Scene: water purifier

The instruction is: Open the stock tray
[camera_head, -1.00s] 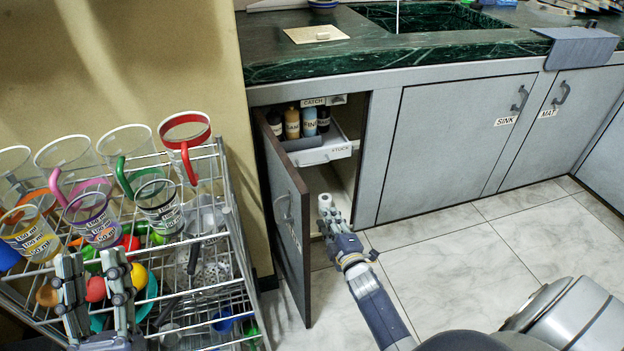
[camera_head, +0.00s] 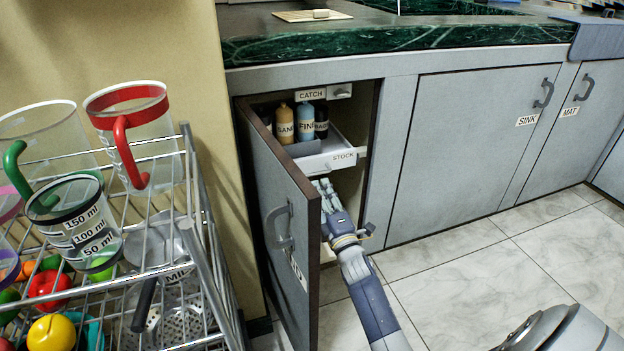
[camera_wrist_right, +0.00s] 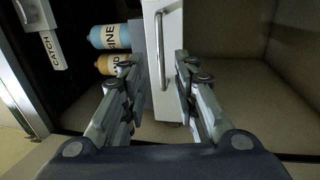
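The stock tray (camera_head: 330,163) is a white drawer labelled STOCK inside the open cabinet, with several bottles on it. Its front also shows in the right wrist view (camera_wrist_right: 172,22), with a metal bar handle (camera_wrist_right: 160,52). My right gripper (camera_head: 323,186) is inside the cabinet opening, just below and in front of the tray front in the head view. In the right wrist view my right gripper (camera_wrist_right: 160,68) is open, its fingers on either side of the tray front and handle. I cannot tell whether they touch it. My left gripper is not in view.
The open cabinet door (camera_head: 275,215) stands left of my right arm. A wire rack (camera_head: 195,225) with measuring jugs is further left. A side panel (camera_head: 380,150) bounds the cabinet at right.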

